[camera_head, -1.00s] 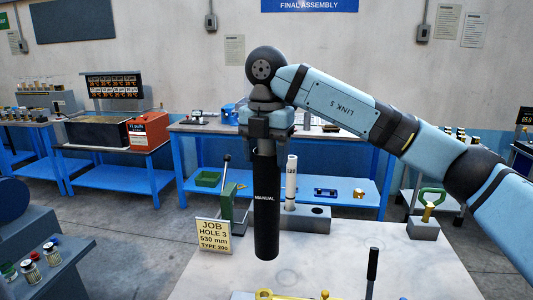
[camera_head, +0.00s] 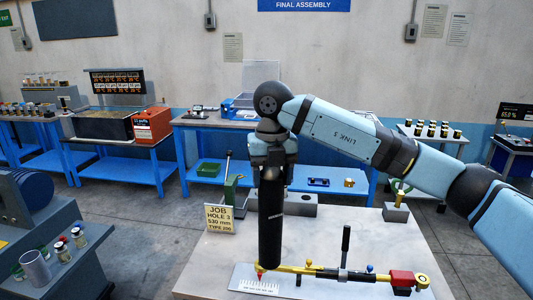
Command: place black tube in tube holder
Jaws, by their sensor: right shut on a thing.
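My right gripper (camera_head: 272,160) is shut on the upper end of a black tube (camera_head: 271,225). The tube hangs upright, and its lower end overlaps the yellow-rodded tool at the front of the table in the picture. I cannot tell whether they touch. A grey block with a hole in its top (camera_head: 302,204), which looks like the tube holder, sits behind the black tube and is partly hidden by it. The white tube seen earlier at this block does not show now. My left gripper is out of view.
A job sign (camera_head: 220,218) reading "HOLE 3, 530 mm, TYPE 200" stands left of the tube. A grey block (camera_head: 396,213) stands right. The tabletop between is mostly clear.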

